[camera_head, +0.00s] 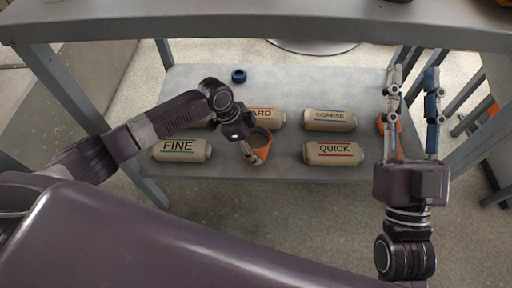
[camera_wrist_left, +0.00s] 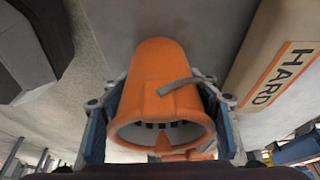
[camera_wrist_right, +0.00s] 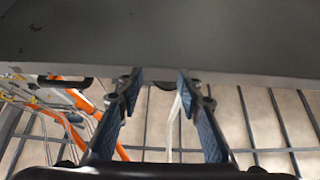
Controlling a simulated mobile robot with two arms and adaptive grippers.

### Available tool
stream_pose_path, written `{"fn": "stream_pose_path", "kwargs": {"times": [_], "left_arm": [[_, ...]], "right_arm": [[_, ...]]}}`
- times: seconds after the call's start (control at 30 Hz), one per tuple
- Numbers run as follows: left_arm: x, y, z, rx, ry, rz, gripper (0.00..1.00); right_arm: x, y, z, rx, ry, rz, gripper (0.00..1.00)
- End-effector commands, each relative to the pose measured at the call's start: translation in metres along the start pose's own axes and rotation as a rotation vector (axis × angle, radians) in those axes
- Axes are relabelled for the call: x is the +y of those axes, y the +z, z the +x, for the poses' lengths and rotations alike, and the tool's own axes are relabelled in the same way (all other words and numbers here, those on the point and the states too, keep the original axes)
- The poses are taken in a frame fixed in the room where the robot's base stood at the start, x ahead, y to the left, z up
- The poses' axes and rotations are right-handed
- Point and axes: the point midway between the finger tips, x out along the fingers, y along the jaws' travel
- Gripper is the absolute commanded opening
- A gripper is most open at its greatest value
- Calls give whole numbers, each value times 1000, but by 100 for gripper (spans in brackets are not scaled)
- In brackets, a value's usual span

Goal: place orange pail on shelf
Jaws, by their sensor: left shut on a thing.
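The orange pail (camera_head: 262,148) is at the middle of the lower shelf (camera_head: 290,88), among the labelled bags. My left gripper (camera_head: 252,152) reaches down over it. In the left wrist view the pail (camera_wrist_left: 162,80) lies between both fingers of my left gripper (camera_wrist_left: 160,115), which are shut on its sides. The pail's open rim faces the wrist camera. I cannot tell whether its bottom touches the shelf. My right gripper (camera_head: 412,80) is raised at the right, with its fingers spread and empty; it also shows open in the right wrist view (camera_wrist_right: 158,80).
Bags marked FINE (camera_head: 181,149), QUICK (camera_head: 333,153), COARSE (camera_head: 329,120) and HARD (camera_head: 270,116) lie around the pail. A blue ring-like item (camera_head: 238,76) sits at the back. Another orange object (camera_head: 388,125) is partly hidden behind my right gripper.

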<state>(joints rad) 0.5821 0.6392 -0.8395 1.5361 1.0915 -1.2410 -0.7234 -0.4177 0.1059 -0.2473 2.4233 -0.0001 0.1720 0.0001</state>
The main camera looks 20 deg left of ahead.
Motion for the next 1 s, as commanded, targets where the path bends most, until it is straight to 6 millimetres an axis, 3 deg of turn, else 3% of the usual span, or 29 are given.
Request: {"fn": "stream_pose_path", "kwargs": {"times": [0.2, 0.23, 0.37, 0.77, 1.0], "left_arm": [[0, 0, 2, 2, -1, 0, 16], [0, 1, 2, 0, 0, 0, 58], [0, 1, 2, 0, 0, 0, 72], [0, 0, -2, 0, 0, -1, 74], [-1, 0, -23, -1, -1, -1, 74]], "right_arm": [[0, 0, 0, 2, 0, 0, 34], [0, 0, 0, 2, 0, 0, 34], [0, 0, 0, 2, 0, 0, 34], [0, 0, 1, -4, 0, 0, 34], [5, 40, -3, -199, 10, -9, 34]]}}
